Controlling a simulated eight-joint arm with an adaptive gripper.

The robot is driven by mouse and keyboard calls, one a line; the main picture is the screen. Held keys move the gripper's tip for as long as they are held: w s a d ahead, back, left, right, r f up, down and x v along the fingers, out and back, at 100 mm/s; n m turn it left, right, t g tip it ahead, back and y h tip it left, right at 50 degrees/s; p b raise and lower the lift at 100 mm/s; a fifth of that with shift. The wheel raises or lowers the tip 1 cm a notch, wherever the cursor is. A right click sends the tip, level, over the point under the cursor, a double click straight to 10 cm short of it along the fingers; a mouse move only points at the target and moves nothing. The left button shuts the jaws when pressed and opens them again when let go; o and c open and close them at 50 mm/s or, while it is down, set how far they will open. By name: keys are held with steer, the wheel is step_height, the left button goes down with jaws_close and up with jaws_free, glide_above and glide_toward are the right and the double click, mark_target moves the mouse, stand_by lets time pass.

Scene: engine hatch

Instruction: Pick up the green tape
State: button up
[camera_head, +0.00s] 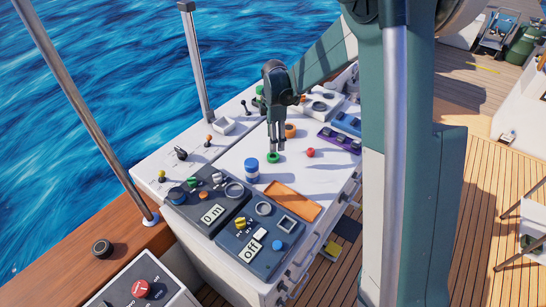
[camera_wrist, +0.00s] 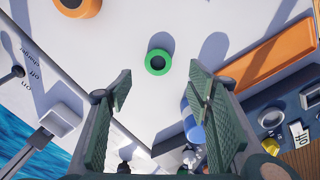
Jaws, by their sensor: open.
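The green tape (camera_head: 273,157) is a small green ring with a dark centre, lying flat on the white console top. It also shows in the wrist view (camera_wrist: 158,62), in the upper middle. My gripper (camera_head: 275,146) is above and close to the tape in the head view, pointing down. In the wrist view my gripper (camera_wrist: 160,90) has its two green fingers wide apart and nothing between them. The tape appears just beyond the fingertips, apart from both. I cannot tell the exact height of the fingertips over the console.
A blue and white cylinder (camera_head: 251,170) stands left of the tape. A red ball-like knob (camera_head: 310,153) is to the right. An orange ring (camera_head: 290,131) lies behind, an orange tray (camera_head: 292,202) in front. Control panels (camera_head: 252,243) fill the front. White surface around the tape is clear.

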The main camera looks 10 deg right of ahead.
mark_target(273, 156)
steer(key=shift+w+a+f+n, duration=0.15)
steer(key=shift+w+f, duration=0.1)
steer(key=shift+f, duration=0.15)
steer(key=shift+w+a+f+n, duration=0.1)
steer(key=shift+w+f+n, duration=0.1)
steer(key=shift+f, duration=0.2)
steer(key=shift+f, duration=1.3)
steer(key=shift+d, duration=0.1)
steer(key=shift+s+f, duration=0.15)
steer(key=shift+f, duration=2.45)
steer(key=c, duration=1)
